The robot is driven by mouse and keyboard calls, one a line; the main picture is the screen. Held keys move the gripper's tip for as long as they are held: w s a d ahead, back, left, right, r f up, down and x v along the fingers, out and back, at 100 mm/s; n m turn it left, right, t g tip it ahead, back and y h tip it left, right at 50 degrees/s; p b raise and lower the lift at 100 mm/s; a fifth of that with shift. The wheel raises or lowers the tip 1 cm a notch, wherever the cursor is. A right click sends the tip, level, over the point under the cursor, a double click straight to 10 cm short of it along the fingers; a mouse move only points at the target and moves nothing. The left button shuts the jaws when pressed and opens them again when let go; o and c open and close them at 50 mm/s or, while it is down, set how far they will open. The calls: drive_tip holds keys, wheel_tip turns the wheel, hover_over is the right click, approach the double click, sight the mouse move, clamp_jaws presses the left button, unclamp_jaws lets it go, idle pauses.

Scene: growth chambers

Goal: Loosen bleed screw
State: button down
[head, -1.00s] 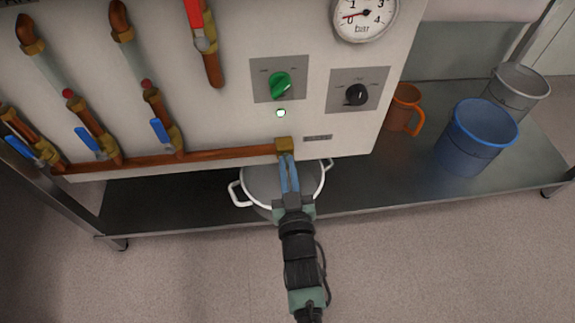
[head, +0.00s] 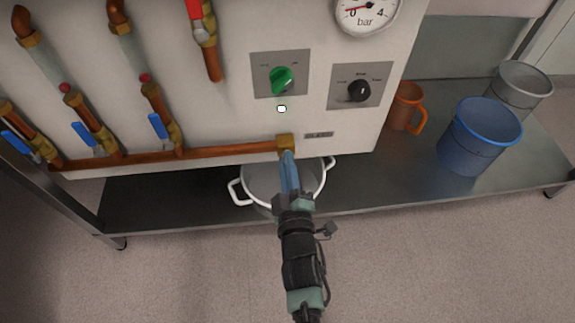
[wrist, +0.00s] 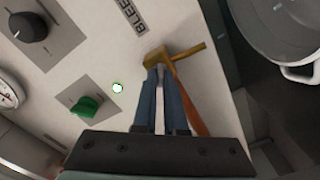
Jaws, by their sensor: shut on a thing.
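A brass bleed fitting (head: 285,141) sits at the right end of the copper pipe, low on the white panel. In the wrist view the brass fitting (wrist: 155,57) has a short stem pointing right, near the "BLEED" label (wrist: 132,15). My gripper (head: 288,155) reaches up to the fitting from below, its blue fingers seen nearly edge-on. In the wrist view my gripper (wrist: 159,70) has its fingertips against the near side of the fitting, shut on the bleed screw. The screw itself is hidden by the fingertips.
A white-handled pot (head: 262,184) stands on the dark shelf below the fitting. A green knob (head: 282,80), a black knob (head: 359,91) and a pressure gauge (head: 366,12) are above. An orange mug (head: 406,106), blue bucket (head: 480,136) and grey bucket (head: 519,90) stand right.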

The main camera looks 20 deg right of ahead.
drive_tip(key=n+b, duration=0.1)
drive_tip(key=n, duration=0.4)
drive_tip(key=shift+f+n, duration=0.15)
drive_tip(key=shift+n, duration=0.25)
idle(0.4)
drive_tip(key=c, duration=1)
unclamp_jaws()
drive_tip(key=shift+s, duration=0.1)
drive_tip(key=shift+p+v, duration=0.75)
drive_tip(key=shift+v, duration=5.7)
